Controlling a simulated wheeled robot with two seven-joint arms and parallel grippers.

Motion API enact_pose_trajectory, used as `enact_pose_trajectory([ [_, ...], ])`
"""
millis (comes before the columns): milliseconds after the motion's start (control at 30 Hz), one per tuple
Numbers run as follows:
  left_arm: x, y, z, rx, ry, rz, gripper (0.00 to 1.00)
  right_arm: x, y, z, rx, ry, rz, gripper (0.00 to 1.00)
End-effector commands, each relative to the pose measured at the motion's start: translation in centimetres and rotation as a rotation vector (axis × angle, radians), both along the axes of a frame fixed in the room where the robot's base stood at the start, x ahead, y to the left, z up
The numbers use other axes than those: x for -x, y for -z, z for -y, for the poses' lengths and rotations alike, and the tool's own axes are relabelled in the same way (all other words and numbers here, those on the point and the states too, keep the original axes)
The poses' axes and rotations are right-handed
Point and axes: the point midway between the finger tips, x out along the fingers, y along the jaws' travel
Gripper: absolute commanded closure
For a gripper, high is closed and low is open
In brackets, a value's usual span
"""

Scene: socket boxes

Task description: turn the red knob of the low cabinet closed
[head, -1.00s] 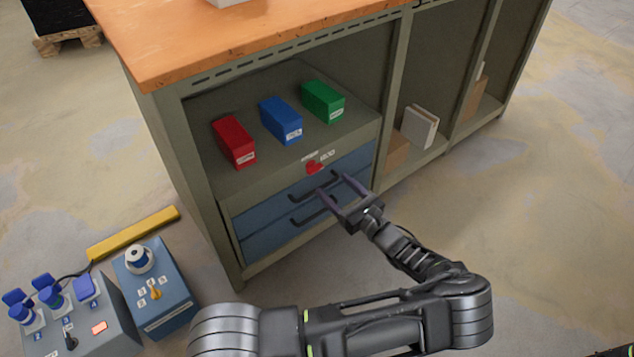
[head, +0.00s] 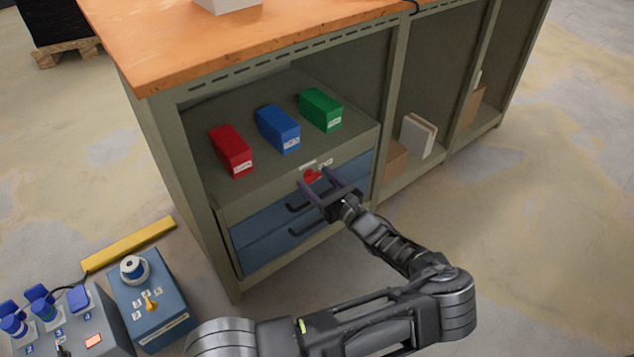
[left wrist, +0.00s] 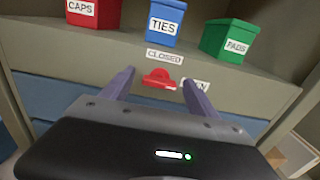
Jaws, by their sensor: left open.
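The red knob (head: 312,175) sits on the front strip of the low cabinet (head: 282,172), above the blue drawers (head: 262,232). In the left wrist view the red knob (left wrist: 159,78) shows between my fingers, just below a "CLOSED" label (left wrist: 165,56). A second label (left wrist: 196,84) at its lower right is partly hidden by a finger. My left gripper (head: 318,177) is open, its fingertips on either side of the knob in the picture. I cannot tell whether they touch it. My right gripper is not in view.
Red (head: 231,151), blue (head: 278,129) and green (head: 321,110) boxes stand on the shelf above the knob. Black drawer handles lie just below my gripper. A blue control box (head: 150,300) and a grey one with switches stand at the lower left. Floor at right is clear.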

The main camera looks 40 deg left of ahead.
Motion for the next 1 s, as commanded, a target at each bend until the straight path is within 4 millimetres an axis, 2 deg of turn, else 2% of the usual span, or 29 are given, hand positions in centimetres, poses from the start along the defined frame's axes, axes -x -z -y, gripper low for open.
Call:
enact_pose_trajectory([
  [267,-0.08,-0.07,-0.17,0.0,0.001,0.0,0.31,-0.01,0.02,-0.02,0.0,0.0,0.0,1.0],
  [1000,-0.08,-0.06,-0.15,0.0,0.0,0.001,0.91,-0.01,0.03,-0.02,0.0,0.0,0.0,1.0],
])
